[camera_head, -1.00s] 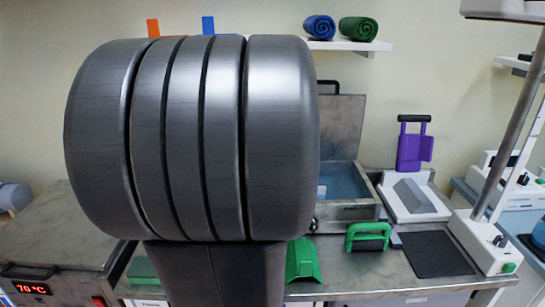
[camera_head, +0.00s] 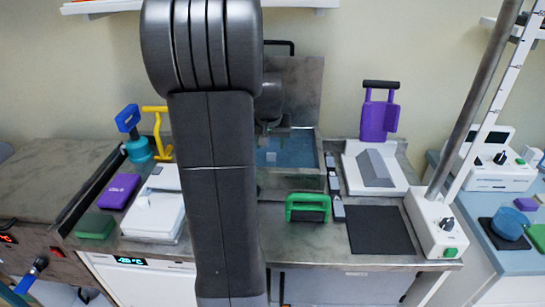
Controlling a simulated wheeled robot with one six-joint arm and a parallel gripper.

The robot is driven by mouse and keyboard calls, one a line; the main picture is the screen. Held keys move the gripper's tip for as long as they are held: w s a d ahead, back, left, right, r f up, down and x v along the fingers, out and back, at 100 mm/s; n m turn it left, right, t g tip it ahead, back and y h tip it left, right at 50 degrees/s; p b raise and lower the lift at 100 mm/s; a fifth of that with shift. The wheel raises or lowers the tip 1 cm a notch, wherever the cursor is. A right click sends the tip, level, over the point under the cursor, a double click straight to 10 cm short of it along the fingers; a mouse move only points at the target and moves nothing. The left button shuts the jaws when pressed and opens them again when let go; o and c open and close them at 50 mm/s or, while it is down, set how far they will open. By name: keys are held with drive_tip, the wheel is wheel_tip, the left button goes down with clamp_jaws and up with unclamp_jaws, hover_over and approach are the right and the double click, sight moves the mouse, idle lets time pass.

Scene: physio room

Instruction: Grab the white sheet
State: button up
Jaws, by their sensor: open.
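I cannot pick out the white sheet for certain. A flat white piece (camera_head: 166,178) lies at the back of a white device on the left of the bench, partly hidden by my arm, and I cannot tell if it is a sheet. An open metal bath (camera_head: 291,181) with blue water stands behind my arm, its lid raised. My gripper (camera_head: 268,129) shows small and dark over the bath's left part, partly hidden by my own arm. It is open, and I see nothing held in it.
A white post base (camera_head: 436,225) stands at the bench's right end. Purple (camera_head: 119,191) and green (camera_head: 95,226) blocks lie left.

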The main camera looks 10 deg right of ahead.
sight(271, 153)
drive_tip(key=shift+p+x, duration=0.35)
drive_tip(key=shift+x, duration=3.25)
drive_tip(key=shift+s, duration=0.15)
drive_tip(key=c, duration=1.1)
drive_tip(key=shift+c, duration=0.2)
